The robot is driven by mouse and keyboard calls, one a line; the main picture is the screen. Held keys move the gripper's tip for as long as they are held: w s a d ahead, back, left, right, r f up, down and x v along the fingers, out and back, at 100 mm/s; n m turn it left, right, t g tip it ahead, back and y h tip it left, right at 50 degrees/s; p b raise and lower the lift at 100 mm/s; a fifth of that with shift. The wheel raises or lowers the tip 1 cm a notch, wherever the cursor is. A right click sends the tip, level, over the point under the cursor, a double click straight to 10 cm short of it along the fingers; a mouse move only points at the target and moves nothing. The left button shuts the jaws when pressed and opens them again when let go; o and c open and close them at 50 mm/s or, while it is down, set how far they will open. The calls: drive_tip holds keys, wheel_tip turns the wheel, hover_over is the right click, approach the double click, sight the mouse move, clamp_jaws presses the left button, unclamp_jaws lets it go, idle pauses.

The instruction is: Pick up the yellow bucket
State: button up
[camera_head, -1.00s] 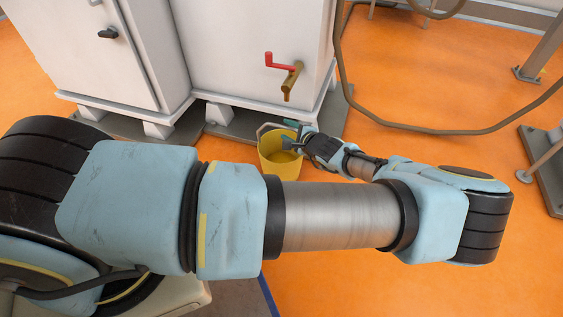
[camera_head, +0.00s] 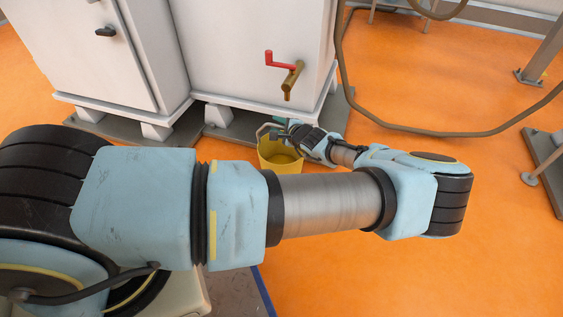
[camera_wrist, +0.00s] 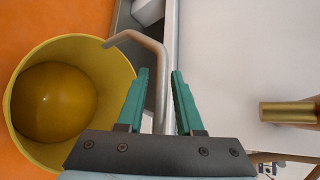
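The yellow bucket (camera_head: 279,154) stands on the orange floor in front of the white cabinet, below the tap. In the wrist view the bucket (camera_wrist: 68,100) is at the left, seen into from above, with its inside visible. Its grey handle (camera_wrist: 160,75) stands up on the bucket's right side and runs between the two green fingers of my gripper (camera_wrist: 161,95). The fingers are open, with gaps to the handle. In the head view my gripper (camera_head: 285,133) is at the bucket's rim, small and partly hidden.
A white cabinet (camera_head: 245,50) on feet stands right behind the bucket. A brass tap (camera_head: 292,80) with a red handle (camera_head: 280,60) juts out above; its spout (camera_wrist: 290,112) shows at the right in the wrist view. A grey hose or pipe (camera_head: 430,130) curves on the right.

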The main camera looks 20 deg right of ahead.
clamp_jaws()
idle(1.1)
